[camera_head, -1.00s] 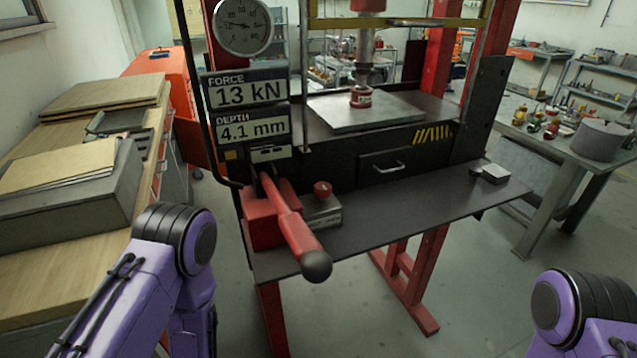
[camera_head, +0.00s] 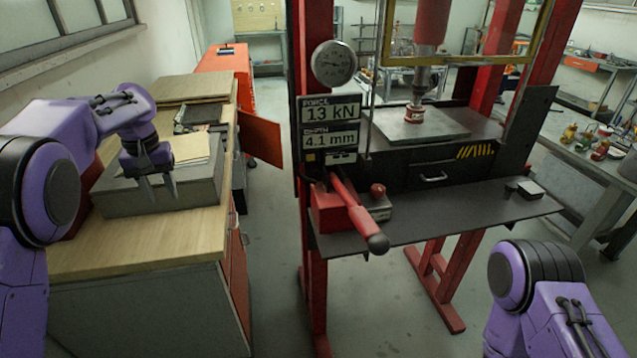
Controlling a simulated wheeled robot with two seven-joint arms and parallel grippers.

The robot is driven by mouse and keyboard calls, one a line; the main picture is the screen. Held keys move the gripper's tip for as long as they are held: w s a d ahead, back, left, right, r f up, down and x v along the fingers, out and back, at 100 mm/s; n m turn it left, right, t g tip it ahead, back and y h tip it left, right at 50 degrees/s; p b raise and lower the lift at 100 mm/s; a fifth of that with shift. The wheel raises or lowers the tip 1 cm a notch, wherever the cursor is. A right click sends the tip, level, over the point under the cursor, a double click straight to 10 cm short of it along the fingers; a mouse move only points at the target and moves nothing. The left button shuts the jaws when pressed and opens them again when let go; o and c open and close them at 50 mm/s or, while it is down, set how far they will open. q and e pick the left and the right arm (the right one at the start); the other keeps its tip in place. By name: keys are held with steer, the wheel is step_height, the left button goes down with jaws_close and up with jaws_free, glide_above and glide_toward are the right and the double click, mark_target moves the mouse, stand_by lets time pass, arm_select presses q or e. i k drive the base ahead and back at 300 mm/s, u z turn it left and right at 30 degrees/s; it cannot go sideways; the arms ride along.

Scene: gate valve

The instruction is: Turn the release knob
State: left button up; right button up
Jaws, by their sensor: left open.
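The release knob (camera_head: 378,189) is a small red knob on a grey block (camera_head: 377,207). It stands on the dark shelf of the press, just right of the red pump lever (camera_head: 352,211) with its black ball end. My left gripper (camera_head: 160,197) is open and empty, with its fingers pointing down in front of the grey box on the wooden bench. It is well to the left of the knob and apart from it. My right arm shows at the lower right, but its gripper is out of view.
The display panel (camera_head: 330,124) reads 13 kN and 4.1 mm. A wooden bench (camera_head: 130,248) with a grey box (camera_head: 190,188) stands at left. Open floor lies between bench and press.

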mark_target(377, 190)
steer(key=u, duration=1.1)
steer(key=k, duration=0.15)
steer(key=z, duration=2.25)
steer(key=i, duration=0.5)
steer(key=u, duration=0.05)
